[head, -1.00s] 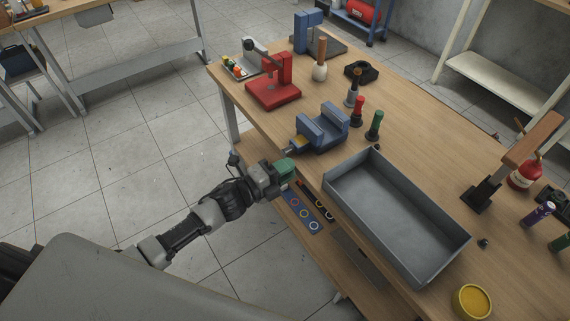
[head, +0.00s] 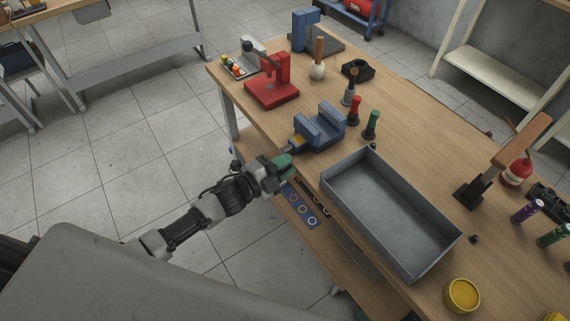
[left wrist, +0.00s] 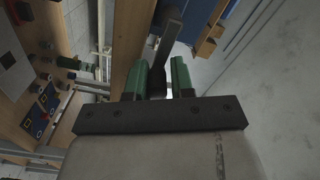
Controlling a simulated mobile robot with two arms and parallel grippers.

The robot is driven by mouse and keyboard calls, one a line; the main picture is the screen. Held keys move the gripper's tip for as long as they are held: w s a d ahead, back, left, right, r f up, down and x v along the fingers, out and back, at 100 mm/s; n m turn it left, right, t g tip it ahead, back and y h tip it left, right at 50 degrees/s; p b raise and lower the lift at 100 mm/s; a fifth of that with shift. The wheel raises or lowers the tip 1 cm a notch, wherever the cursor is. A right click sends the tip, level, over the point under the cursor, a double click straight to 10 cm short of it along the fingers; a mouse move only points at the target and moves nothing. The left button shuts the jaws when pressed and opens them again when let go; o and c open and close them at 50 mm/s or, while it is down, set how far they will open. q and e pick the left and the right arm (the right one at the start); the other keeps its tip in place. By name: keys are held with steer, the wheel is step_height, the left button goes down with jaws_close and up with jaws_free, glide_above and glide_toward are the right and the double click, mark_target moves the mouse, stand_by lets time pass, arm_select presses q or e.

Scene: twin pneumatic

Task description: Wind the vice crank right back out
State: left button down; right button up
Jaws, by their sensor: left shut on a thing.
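The blue vice (head: 320,128) is fixed near the table's front left edge, its screw end pointing toward my left arm. My left gripper (head: 283,163), with green fingers, is at that screw end, just off the table edge. In the left wrist view its fingers (left wrist: 160,82) are shut on the crank, whose grey arm (left wrist: 168,42) runs up from between them. The vice shows blue at the top right there (left wrist: 204,22). In the head view the gripper hides most of the crank. My right gripper is not in view.
A grey open tray (head: 395,215) stands right of the vice, close to the gripper. A red press (head: 272,85) stands behind it to the left. Red (head: 355,110) and green-handled (head: 371,124) tools stand by the vice. A lower shelf (head: 325,250) lies under the edge.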

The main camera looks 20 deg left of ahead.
arm_select(q)
steer(key=shift+s+f, duration=0.1)
steer(key=shift+f, duration=0.2)
steer(key=c, duration=1.1)
jaws_free()
steer(key=shift+a, duration=0.1)
steer(key=shift+r, duration=0.1)
steer(key=b+v, duration=0.1)
steer(key=v, duration=0.9)
steer(key=shift+s+a, duration=0.25)
